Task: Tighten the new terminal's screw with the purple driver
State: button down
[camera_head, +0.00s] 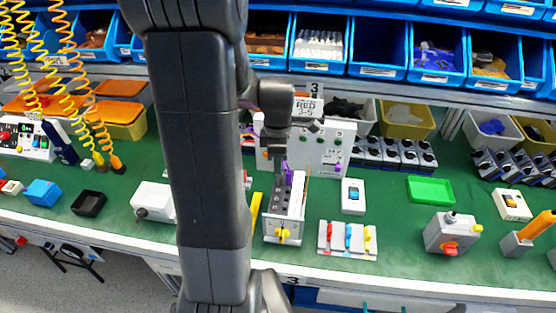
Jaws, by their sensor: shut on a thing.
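My gripper (279,148) points down over the bench, just above a white and grey unit (298,205) with dark slots on top and a yellow knob (283,234) on its front. A purple piece, the purple driver (287,174), shows just below the gripper, at the rear of this unit. My gripper is shut on it. The driver's tip is hidden or too small to make out, so I cannot tell whether it touches a screw. The new terminal and its screw cannot be told apart among the small dark parts.
A white panel (325,155) with colored buttons stands behind. To the right are a white switch box (353,196), a plate with colored levers (347,240), a green tray (430,190) and a grey rotary switch box (452,233). A yellow bar (255,212) is close left.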

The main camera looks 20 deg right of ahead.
jog(key=m, duration=0.7)
jog(key=shift+w+d, duration=0.1)
jog(key=shift+m, duration=0.3)
jog(key=m, duration=0.6)
jog(key=shift+d+f, duration=0.1)
jog(key=shift+d, duration=0.05)
jog(key=shift+m, duration=1)
jog(key=m, duration=0.4)
jog(key=shift+d, duration=0.1)
jog(key=m, duration=0.4)
